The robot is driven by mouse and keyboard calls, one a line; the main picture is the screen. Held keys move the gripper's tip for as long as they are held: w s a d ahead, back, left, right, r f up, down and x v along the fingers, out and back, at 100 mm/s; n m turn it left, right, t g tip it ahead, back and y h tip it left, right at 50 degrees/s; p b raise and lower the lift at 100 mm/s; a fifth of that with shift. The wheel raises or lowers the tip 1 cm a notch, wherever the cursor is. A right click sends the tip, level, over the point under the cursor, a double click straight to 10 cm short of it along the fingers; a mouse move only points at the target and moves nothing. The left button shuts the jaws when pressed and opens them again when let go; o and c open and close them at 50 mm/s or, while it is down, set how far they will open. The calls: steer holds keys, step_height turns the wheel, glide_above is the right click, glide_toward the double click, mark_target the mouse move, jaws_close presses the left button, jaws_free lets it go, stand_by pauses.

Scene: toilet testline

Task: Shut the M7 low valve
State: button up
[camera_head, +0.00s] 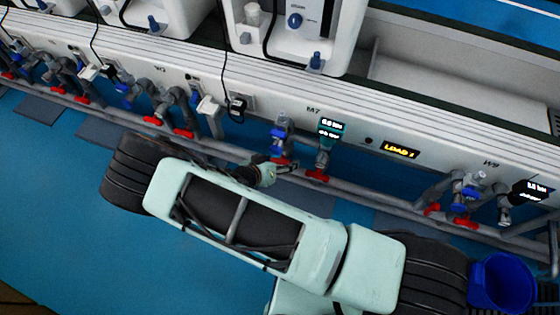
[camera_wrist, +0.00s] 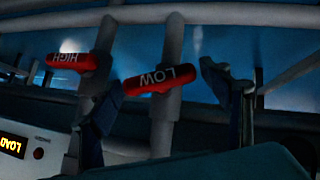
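The M7 low valve has a red handle marked LOW (camera_wrist: 160,79), lying across a grey pipe in the wrist view. In the head view I take it to be the left red handle (camera_head: 281,161) under the M7 label. My gripper (camera_head: 284,168) is right in front of it. In the wrist view my gripper (camera_wrist: 162,84) is open, one dark finger on each side of the LOW handle. I cannot tell whether either finger touches it. The red HIGH handle (camera_wrist: 72,61) lies outside the left finger.
In the head view the M7 high valve handle (camera_head: 317,175) is close to the right of my gripper. A lit LOAD 1 display (camera_head: 399,150) is on the white panel. More red-handled valves (camera_head: 183,132) line the pipes left.

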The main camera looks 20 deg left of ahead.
steer(key=c, duration=0.8)
steer(key=shift+w+r+y, duration=0.1)
steer(key=shift+r+y, duration=0.05)
steer(key=shift+y, duration=0.35)
steer(key=shift+d+m+y+p, duration=0.2)
steer(key=shift+m+y+p, duration=0.2)
steer(key=shift+m, duration=0.1)
steer(key=shift+w+d+y, duration=0.1)
steer(key=shift+d+y, duration=0.05)
steer(key=shift+y, duration=0.15)
steer(key=shift+m+p, duration=0.3)
steer(key=shift+y, duration=0.3)
steer(key=o, duration=1.1)
steer(key=shift+s, duration=0.2)
